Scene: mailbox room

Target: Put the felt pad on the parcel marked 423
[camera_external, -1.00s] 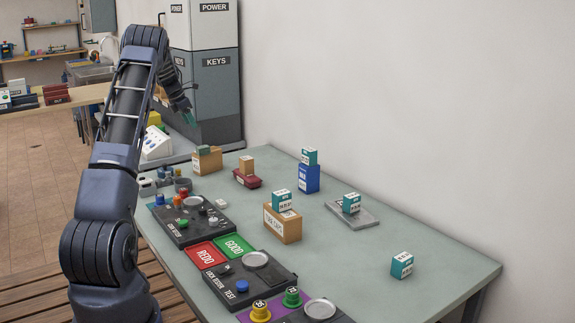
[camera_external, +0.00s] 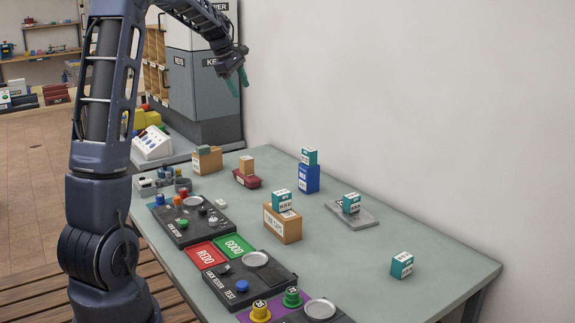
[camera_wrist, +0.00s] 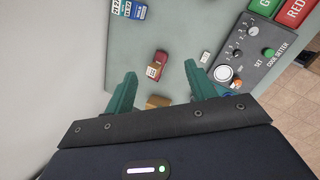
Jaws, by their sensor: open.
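My gripper (camera_external: 238,82) is open and empty, high above the table's far end; its green fingers (camera_wrist: 160,72) spread apart in the wrist view. Several teal-and-white parcels stand around the table: on a cardboard box (camera_external: 282,200), on a blue box (camera_external: 309,156), on a grey plate (camera_external: 351,203) and alone at the right (camera_external: 402,265). Their numbers are too small to read, so I cannot tell which is 423. A flat grey-green piece (camera_external: 204,150) lies on a cardboard box at the far left; it may be the felt pad, but I cannot be sure.
A red item with a tan block (camera_external: 246,176) shows below my gripper, also in the wrist view (camera_wrist: 156,68). Dark control panels (camera_external: 185,228) and red and green trays (camera_external: 233,246) line the left edge. The table's right side (camera_external: 350,275) is mostly clear.

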